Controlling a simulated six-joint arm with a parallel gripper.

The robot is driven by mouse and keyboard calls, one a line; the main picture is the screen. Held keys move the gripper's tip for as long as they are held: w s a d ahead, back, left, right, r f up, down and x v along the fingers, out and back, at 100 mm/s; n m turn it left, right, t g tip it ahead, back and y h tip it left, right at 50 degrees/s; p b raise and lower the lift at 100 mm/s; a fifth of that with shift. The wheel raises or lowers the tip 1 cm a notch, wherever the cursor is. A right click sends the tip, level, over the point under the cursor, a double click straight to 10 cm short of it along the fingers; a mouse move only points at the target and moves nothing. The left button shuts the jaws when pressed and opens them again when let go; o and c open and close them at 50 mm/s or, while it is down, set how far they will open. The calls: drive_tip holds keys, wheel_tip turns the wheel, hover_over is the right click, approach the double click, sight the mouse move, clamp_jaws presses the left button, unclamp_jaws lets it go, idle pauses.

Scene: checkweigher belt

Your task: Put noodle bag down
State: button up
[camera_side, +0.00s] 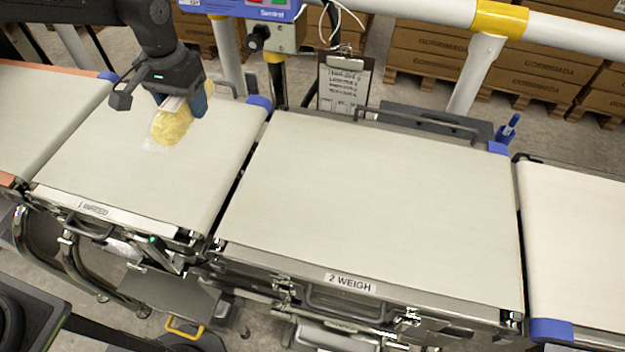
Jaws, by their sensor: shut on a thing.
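A yellow noodle bag (171,126) with a clear, pale lower edge is at the upper part of the left belt, labelled infeed (110,165). My gripper (183,105) is shut on the top of the bag from above. The bag hangs tilted, its lower end close to the belt surface; I cannot tell whether it touches. The gripper's fingers hide part of the bag's upper end.
The wide belt labelled "2 WEIGH" (370,205) is bare, to the right across a narrow gap. Another bare belt (580,240) lies at far right. A clipboard (343,85), metal rails and a white guard pipe (410,12) stand behind the belts.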

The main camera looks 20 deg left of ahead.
drive_tip(key=d, duration=1.3)
hover_over(309, 195)
wheel_tip(309, 195, down, 7)
drive_tip(key=shift+w+a, duration=0.1)
drive_tip(key=shift+f, duration=2.1)
drive_tip(key=o, duration=1)
drive_tip(key=shift+f, duration=0.1)
drive_tip(key=shift+o, duration=0.2)
wheel_tip(309, 195, up, 12)
